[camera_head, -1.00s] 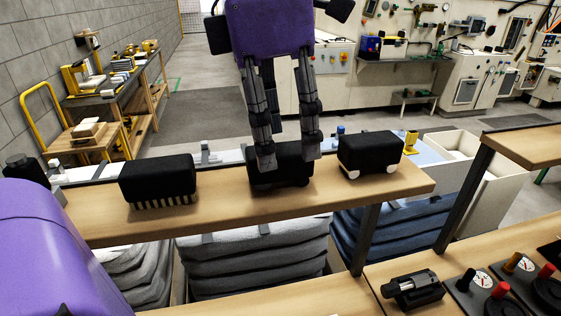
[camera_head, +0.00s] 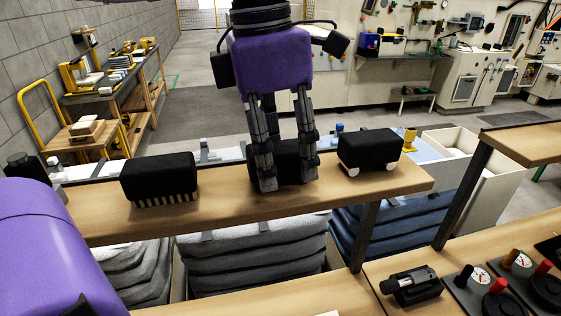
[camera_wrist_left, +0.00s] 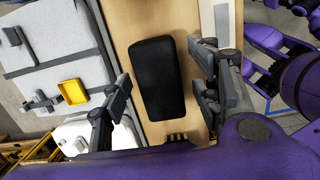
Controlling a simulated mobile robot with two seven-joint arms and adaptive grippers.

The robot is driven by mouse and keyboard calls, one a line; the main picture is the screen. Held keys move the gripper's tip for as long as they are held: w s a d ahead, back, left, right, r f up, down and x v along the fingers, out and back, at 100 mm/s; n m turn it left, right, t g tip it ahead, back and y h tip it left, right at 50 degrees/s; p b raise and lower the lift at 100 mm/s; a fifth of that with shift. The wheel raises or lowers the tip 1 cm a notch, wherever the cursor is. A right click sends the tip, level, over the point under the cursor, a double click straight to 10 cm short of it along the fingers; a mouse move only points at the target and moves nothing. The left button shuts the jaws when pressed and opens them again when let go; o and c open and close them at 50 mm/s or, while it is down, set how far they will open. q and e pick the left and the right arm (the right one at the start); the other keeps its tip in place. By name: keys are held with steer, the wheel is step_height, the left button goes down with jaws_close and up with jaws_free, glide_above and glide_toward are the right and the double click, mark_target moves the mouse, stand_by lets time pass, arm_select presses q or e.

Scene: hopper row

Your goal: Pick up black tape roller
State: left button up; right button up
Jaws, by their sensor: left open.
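Three black blocks stand in a row on the wooden shelf. The middle block (camera_head: 288,162) is mostly hidden behind my left gripper (camera_head: 287,183); I cannot see its underside. The right block (camera_head: 369,149) has white wheel-like parts below it. The left block (camera_head: 159,176) has a pale bristle row along its base. Which one is the tape roller is not certain. My left gripper points down, open, with its fingers at the middle block's two long sides. In the left wrist view, a black block (camera_wrist_left: 157,78) lies between the spread fingers, apart from both. My right gripper is out of view.
The narrow wooden shelf (camera_head: 232,208) has bare gaps between the blocks. Grey folded stacks (camera_head: 250,258) lie below it. A lower bench at right holds a black device (camera_head: 411,287) and dial panels. A white bin (camera_head: 455,180) stands behind.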

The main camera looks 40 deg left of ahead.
mark_target(279, 146)
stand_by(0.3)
arm_select(q)
steer(key=c, duration=1.4)
steer(key=shift+o, duration=0.2)
step_height(279, 146, up, 10)
steer(key=shift+r+b, duration=0.25)
steer(key=shift+b, duration=0.1)
steer(key=o, duration=0.7)
steer(key=c, duration=0.7)
steer(key=shift+a+f, duration=0.1)
steer(key=shift+f, duration=0.05)
